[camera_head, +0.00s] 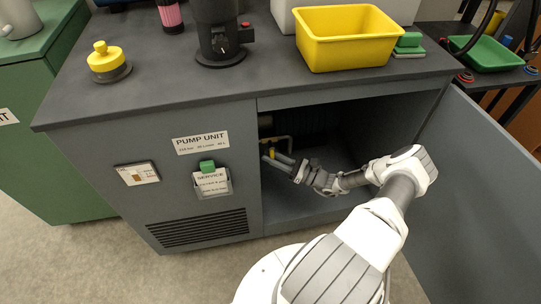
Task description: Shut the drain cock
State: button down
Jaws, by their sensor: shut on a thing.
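The drain cock (271,152) shows as a small yellow handle by a thin pale pipe, inside the left part of the open cabinet. My gripper (272,159) reaches into the cabinet from the right, and its fingers are shut on the yellow handle. The fingers hide part of the handle. The cock's body and the handle's exact angle are too small and dark to make out.
The cabinet door (490,185) stands open on the right. The pump unit's front panel (165,190) borders the opening on the left. The dark worktop (165,85) overhangs it and carries a yellow bin (348,52). The cabinet's lower floor looks clear.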

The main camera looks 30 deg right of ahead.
jog(key=shift+s+f, duration=0.1)
jog(key=shift+f, duration=0.05)
jog(key=c, duration=0.8)
grip_release()
jog(key=v, duration=1.7)
jog(key=shift+s+d+p, duration=0.1)
jog(key=shift+d+p, duration=0.1)
jog(key=shift+p, duration=0.2)
